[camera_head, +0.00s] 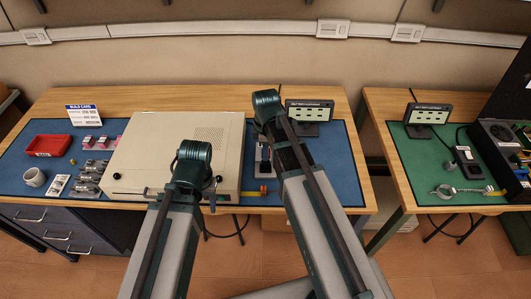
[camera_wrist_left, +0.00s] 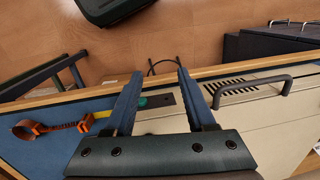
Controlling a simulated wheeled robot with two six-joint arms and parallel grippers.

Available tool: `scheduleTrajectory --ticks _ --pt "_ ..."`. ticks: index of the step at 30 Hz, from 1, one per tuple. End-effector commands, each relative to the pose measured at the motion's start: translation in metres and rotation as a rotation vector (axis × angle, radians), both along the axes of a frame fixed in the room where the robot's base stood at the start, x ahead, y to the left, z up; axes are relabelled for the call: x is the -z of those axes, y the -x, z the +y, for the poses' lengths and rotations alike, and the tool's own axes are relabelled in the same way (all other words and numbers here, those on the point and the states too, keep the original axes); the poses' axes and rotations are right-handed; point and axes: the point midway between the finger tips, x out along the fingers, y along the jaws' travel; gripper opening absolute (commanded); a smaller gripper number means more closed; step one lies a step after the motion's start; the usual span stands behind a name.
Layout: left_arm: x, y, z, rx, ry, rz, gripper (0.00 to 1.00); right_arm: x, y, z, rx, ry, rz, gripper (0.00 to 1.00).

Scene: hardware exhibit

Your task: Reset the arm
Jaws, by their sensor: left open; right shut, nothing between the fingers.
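My left arm (camera_head: 165,240) rises from the bottom of the head view, with its bent dark joint (camera_head: 194,152) in front of the cream case. In the left wrist view my left gripper (camera_wrist_left: 158,78) is open, its two fingers apart with nothing held between them. Its fingers point across the table's front edge toward the floor. My right arm (camera_head: 322,225) reaches up over the blue mat, its dark top joint (camera_head: 266,100) to the right of the case. My right gripper cannot be made out; the arm hides that area.
The cream case (camera_head: 140,150) stands on the blue mat (camera_head: 335,175); its dark handle (camera_wrist_left: 250,84) shows in the wrist view. A red tray (camera_head: 48,145), white mug (camera_head: 34,177) and metal parts lie left. A green mat (camera_head: 410,180) on another table lies right.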

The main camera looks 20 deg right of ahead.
Motion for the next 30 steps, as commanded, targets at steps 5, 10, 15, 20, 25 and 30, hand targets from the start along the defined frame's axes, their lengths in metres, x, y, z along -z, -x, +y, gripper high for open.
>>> scheduleTrajectory --ticks 5,10,15,20,25,30 --pt "0.0 0.0 0.0 0.0 0.0 0.0 0.56 0.0 0.0 0.0 0.0 0.0 0.0 0.0" --pt "0.0 0.0 0.0 0.0 0.0 0.0 0.56 0.0 -0.0001 0.0 0.0 0.0 0.0 0.0" --pt "0.0 0.0 0.0 0.0 0.0 0.0 0.56 0.0 0.0 0.0 0.0 0.0 0.0 0.0" --pt "0.0008 0.0 0.0 0.0 0.0 0.0 0.56 0.0008 -0.0001 0.0 0.0 0.0 0.0 0.0" --pt "0.0031 0.0 0.0 0.0 0.0 0.0 0.56 0.0031 0.0 0.0 0.0 0.0 0.0 0.0" --pt "0.0056 0.0 0.0 0.0 0.0 0.0 0.56 0.0056 0.0 0.0 0.0 0.0 0.0 0.0"
